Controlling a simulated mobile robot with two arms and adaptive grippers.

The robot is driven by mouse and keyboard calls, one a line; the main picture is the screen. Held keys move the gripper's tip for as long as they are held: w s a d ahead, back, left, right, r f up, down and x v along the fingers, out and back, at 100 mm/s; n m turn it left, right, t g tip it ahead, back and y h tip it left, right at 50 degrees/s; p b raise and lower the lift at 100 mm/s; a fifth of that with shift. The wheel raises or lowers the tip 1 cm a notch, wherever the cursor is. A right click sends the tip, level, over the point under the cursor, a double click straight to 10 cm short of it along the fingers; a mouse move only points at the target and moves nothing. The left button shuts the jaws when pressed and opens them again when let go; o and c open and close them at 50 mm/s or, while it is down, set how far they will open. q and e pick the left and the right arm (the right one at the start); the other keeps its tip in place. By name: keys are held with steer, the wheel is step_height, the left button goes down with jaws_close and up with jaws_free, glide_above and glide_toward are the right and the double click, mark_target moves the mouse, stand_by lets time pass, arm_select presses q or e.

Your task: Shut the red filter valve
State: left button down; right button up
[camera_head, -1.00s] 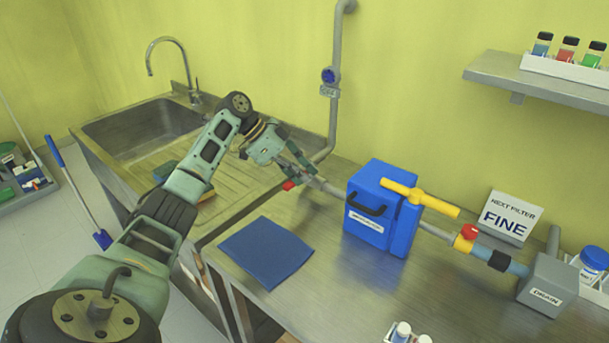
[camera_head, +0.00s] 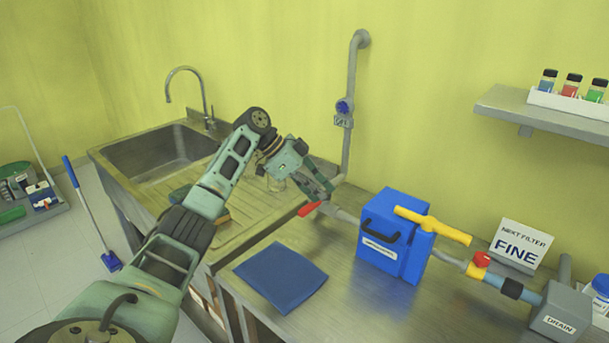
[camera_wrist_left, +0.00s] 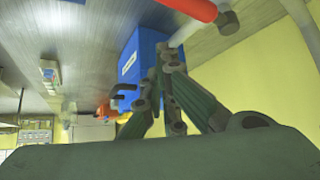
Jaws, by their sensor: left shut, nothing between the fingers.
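A red valve handle (camera_head: 309,209) sits on the grey pipe (camera_head: 343,215) left of the blue filter box (camera_head: 393,240). It points toward the front left, out from under my left gripper (camera_head: 322,190). My left gripper is shut and empty, right at the handle; I cannot tell whether it touches it. In the left wrist view the red handle (camera_wrist_left: 190,8) is at the top, apart from the shut fingers (camera_wrist_left: 165,62). The gripper hides the valve body in the head view. My right gripper is not in view.
A blue cloth (camera_head: 281,277) lies in front. The sink (camera_head: 160,155) is at the left. The counter front of the box is clear.

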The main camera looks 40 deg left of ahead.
arm_select(q)
steer(key=a+r, duration=0.2)
steer(key=w+a+r+b, duration=0.1)
steer(key=a, duration=0.1)
steer(key=shift+r, duration=0.4)
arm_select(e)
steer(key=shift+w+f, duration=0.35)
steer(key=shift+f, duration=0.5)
arm_select(q)
steer(key=shift+s, duration=0.1)
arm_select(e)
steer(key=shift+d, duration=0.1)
